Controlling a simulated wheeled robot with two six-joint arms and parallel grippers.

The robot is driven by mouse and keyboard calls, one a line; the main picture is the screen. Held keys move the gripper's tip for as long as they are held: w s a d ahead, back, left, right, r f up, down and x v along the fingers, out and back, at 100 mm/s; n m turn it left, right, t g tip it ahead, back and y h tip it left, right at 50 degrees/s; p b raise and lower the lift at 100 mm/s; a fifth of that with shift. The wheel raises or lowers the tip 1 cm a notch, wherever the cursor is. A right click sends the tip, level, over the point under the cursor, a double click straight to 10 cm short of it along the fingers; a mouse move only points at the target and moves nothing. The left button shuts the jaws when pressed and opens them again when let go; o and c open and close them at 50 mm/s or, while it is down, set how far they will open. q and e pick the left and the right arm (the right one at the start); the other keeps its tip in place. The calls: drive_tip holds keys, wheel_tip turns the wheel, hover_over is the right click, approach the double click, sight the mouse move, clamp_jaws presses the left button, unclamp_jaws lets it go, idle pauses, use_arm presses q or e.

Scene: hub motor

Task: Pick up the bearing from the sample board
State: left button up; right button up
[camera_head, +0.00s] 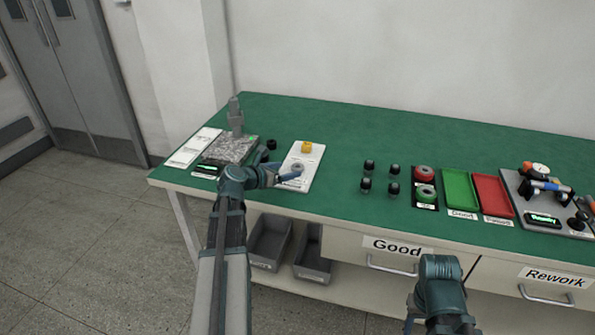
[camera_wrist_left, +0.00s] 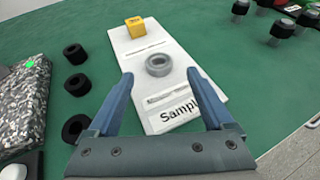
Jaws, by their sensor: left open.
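The bearing is a grey ring (camera_wrist_left: 159,65) lying flat on the white sample board (camera_wrist_left: 200,56), near its middle. In the head view the bearing (camera_head: 297,168) sits on the board (camera_head: 312,158), partly beside my left gripper. My left gripper (camera_wrist_left: 160,80) is open and empty, its two blue fingers pointing toward the bearing from the front, one on each side of the board's lower part. In the head view the left gripper (camera_head: 290,177) is low over the near half of the board. My right arm shows at the bottom right of the head view; its fingers are out of frame.
A yellow block (camera_wrist_left: 135,27) sits at the board's far end. Several black rings (camera_wrist_left: 77,83) lie left of the board, beside a granite block (camera_wrist_left: 28,108). Right stand black cylinders (camera_head: 367,166), a green tray (camera_head: 444,188) and a red tray (camera_head: 508,196). Green table is clear between.

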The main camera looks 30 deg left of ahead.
sight(299, 166)
use_arm(q)
drive_tip(key=shift+b+x, duration=0.95)
drive_tip(key=shift+x, duration=1.7)
drive_tip(key=shift+a+r, duration=0.1)
drive_tip(key=shift+r, duration=0.1)
clamp_jaws()
